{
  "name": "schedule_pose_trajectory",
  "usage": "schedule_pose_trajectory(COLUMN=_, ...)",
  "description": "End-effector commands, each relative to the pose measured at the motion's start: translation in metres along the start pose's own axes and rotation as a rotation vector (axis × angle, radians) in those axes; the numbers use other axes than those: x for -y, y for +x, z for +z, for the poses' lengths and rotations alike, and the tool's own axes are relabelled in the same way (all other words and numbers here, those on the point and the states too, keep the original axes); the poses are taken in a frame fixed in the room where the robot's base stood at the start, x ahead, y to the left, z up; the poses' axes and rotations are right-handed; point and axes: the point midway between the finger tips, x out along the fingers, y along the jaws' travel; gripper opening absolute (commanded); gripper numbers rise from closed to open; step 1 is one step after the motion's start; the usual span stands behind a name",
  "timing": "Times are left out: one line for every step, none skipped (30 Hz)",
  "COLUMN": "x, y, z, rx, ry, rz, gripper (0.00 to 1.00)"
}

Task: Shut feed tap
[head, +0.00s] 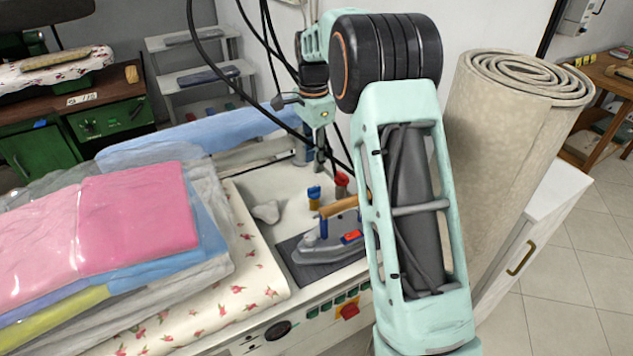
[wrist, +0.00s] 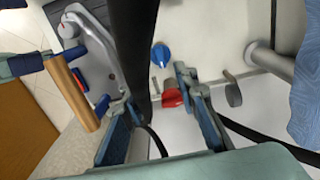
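Two tap handles stand on the white machine top behind the iron: a blue one (head: 314,196) and a red one (head: 341,181). I cannot tell which is the feed tap. The wrist view shows the blue handle (wrist: 160,55) and the red handle (wrist: 172,97), which has a small metal stem. My gripper (head: 321,160) points down above the taps. In the wrist view my gripper (wrist: 156,92) has its fingers spread, with the red handle seen between them, nearer the right finger. I cannot tell whether they touch.
An iron (head: 322,250) with a wooden handle rests on a dark pad close to the taps. Folded laundry (head: 140,215) fills the left. A rolled carpet (head: 497,150) stands at right. A metal pipe (wrist: 268,62) and dark hoses are near the fingers.

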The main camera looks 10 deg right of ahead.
Motion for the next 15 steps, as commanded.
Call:
schedule_pose_trajectory(x=-0.001, y=0.011, z=0.000, rx=0.001, ry=0.000, rz=0.004, gripper=0.28)
schedule_pose_trajectory(x=-0.001, y=0.017, z=0.000, rx=0.001, ry=0.000, rz=0.004, gripper=0.28)
schedule_pose_trajectory(x=-0.001, y=0.025, z=0.000, rx=0.002, ry=0.000, rz=0.005, gripper=0.28)
schedule_pose_trajectory(x=-0.001, y=0.031, z=0.000, rx=0.001, ry=-0.001, rz=0.004, gripper=0.28)
schedule_pose_trajectory(x=-0.002, y=0.037, z=0.000, rx=0.002, ry=-0.001, rz=0.004, gripper=0.28)
schedule_pose_trajectory(x=-0.001, y=0.044, z=0.000, rx=0.001, ry=-0.002, rz=0.003, gripper=0.28)
schedule_pose_trajectory(x=-0.001, y=0.050, z=0.000, rx=0.001, ry=-0.002, rz=0.003, gripper=0.28)
schedule_pose_trajectory(x=-0.001, y=0.055, z=0.000, rx=0.001, ry=-0.002, rz=0.003, gripper=0.28)
schedule_pose_trajectory(x=-0.001, y=0.061, z=0.000, rx=0.001, ry=-0.003, rz=0.003, gripper=0.28)
schedule_pose_trajectory(x=-0.001, y=0.065, z=0.000, rx=0.000, ry=-0.003, rz=0.003, gripper=0.28)
schedule_pose_trajectory(x=-0.001, y=0.069, z=0.000, rx=0.000, ry=-0.003, rz=0.002, gripper=0.28)
schedule_pose_trajectory(x=-0.001, y=0.074, z=0.000, rx=-0.001, ry=-0.003, rz=0.002, gripper=0.28)
schedule_pose_trajectory(x=-0.001, y=0.077, z=0.000, rx=-0.001, ry=-0.003, rz=0.002, gripper=0.28)
schedule_pose_trajectory(x=-0.001, y=0.080, z=0.000, rx=-0.001, ry=-0.003, rz=0.002, gripper=0.28)
schedule_pose_trajectory(x=0.000, y=0.082, z=0.000, rx=-0.001, ry=-0.003, rz=0.000, gripper=0.28)
